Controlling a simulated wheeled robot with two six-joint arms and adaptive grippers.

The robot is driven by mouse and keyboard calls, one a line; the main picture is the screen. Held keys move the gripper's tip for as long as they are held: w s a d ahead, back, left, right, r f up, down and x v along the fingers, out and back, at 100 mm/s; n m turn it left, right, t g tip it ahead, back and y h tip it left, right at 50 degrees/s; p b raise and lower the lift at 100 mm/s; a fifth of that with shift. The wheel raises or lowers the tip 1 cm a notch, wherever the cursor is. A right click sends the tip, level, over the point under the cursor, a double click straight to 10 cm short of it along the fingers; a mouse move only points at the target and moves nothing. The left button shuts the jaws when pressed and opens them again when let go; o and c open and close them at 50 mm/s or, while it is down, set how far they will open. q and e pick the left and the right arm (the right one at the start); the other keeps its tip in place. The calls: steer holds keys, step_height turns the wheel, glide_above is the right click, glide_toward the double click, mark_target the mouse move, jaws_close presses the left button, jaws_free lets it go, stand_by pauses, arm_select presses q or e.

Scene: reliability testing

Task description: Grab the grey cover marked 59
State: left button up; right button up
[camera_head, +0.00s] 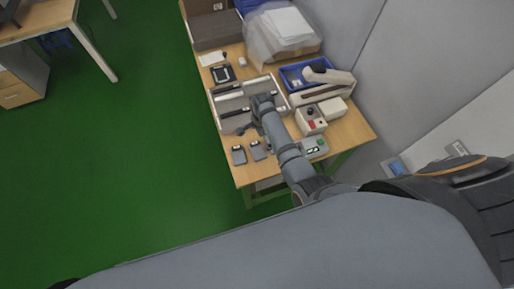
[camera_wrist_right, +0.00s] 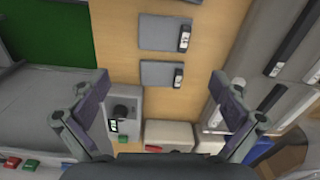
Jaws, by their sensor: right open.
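Two flat grey covers lie apart on the wooden table near its front left edge in the head view, the left one (camera_head: 238,156) and the right one (camera_head: 257,151). In the right wrist view they show as an upper cover (camera_wrist_right: 163,33) and a lower cover (camera_wrist_right: 157,74), each with a small black-and-white label at its right end. The numbers are too small to read, so I cannot tell which is 59. My right gripper (camera_head: 255,117) is over the table near the grey tray, open and empty; its spread fingers (camera_wrist_right: 158,84) flank the lower cover in the wrist picture. My left gripper is out of view.
The divided grey tray (camera_head: 226,124) lies beyond the covers. A small device with a display (camera_head: 315,148), a white box with a red button (camera_head: 311,120) and a blue bin (camera_head: 291,77) stand to the right. Bare wood surrounds the covers.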

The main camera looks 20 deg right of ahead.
steer(key=a+m, duration=0.1)
steer(key=b, duration=0.5)
glide_above(257, 151)
steer(key=f, duration=0.4)
steer(key=shift+w+d+f, duration=0.1)
steer(key=shift+d+f, duration=0.2)
steer(key=shift+f, duration=0.15)
steer(key=f+b, duration=0.5)
steer(key=b, duration=0.1)
steer(key=shift+a+f+b, duration=0.1)
steer(key=shift+a+b, duration=0.1)
steer(key=shift+b, duration=0.1)
steer(key=shift+r, duration=0.2)
steer(key=shift+c, duration=0.3)
jaws_close()
